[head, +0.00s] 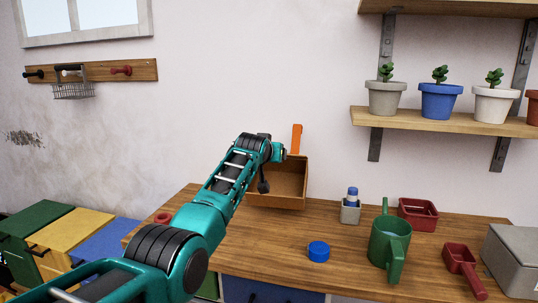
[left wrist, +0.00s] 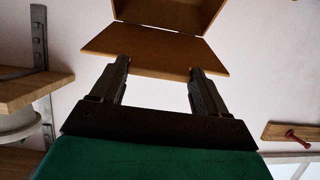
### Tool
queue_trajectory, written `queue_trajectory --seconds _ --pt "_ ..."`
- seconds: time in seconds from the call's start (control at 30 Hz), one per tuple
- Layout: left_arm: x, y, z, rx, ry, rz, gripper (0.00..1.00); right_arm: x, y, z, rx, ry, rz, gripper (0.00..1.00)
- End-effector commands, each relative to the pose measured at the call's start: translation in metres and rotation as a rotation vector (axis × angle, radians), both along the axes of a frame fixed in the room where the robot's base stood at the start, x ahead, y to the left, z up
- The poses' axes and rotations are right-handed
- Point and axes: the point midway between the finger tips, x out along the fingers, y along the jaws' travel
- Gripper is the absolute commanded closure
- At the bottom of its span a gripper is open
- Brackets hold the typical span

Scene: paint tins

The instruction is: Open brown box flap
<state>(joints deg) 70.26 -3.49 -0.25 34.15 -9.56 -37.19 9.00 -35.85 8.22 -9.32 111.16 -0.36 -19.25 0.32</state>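The brown box (head: 277,201) stands at the back of the wooden table against the wall. Part of its inside shows, and my left arm covers its upper left. In the left wrist view a brown flap (left wrist: 150,50) extends from the box (left wrist: 168,12). My left gripper (left wrist: 158,64) is open, its two fingers apart, with the tips overlapping the flap's near edge in the picture. I cannot tell whether they touch it. In the head view the left fingertips are hard to make out. My right gripper is in neither view.
An orange upright piece (head: 297,139) shows behind the box. To its right are a small holder with a blue-capped bottle (head: 352,194), a red tray (head: 418,212), a green watering can (head: 390,243) and a red scoop (head: 461,260). A blue lid (head: 319,251) lies in front. A potted-plant shelf (head: 430,121) overhangs right.

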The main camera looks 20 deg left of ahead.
Motion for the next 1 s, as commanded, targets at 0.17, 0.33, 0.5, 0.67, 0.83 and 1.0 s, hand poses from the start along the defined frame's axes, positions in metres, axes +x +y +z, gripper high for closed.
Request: queue_trajectory --seconds 0.17,0.33,0.5,0.67,0.83,1.0 --pt "0.0 0.0 0.001 0.0 -0.002 0.0 0.08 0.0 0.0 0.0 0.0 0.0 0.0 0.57" --pt "0.0 0.0 0.0 0.0 0.0 0.0 0.0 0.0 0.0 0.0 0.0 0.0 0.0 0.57" --pt "0.0 0.0 0.0 0.0 0.001 0.0 0.0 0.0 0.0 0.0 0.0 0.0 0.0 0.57" --pt "-0.004 0.0 0.002 0.0 0.0 0.0 0.0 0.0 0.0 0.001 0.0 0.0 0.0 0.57" --pt "-0.014 -0.001 0.006 0.0 0.0 0.0 0.0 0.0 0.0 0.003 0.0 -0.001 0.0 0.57" --pt "-0.027 -0.002 0.011 0.0 -0.001 -0.001 0.0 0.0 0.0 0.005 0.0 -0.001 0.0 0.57"
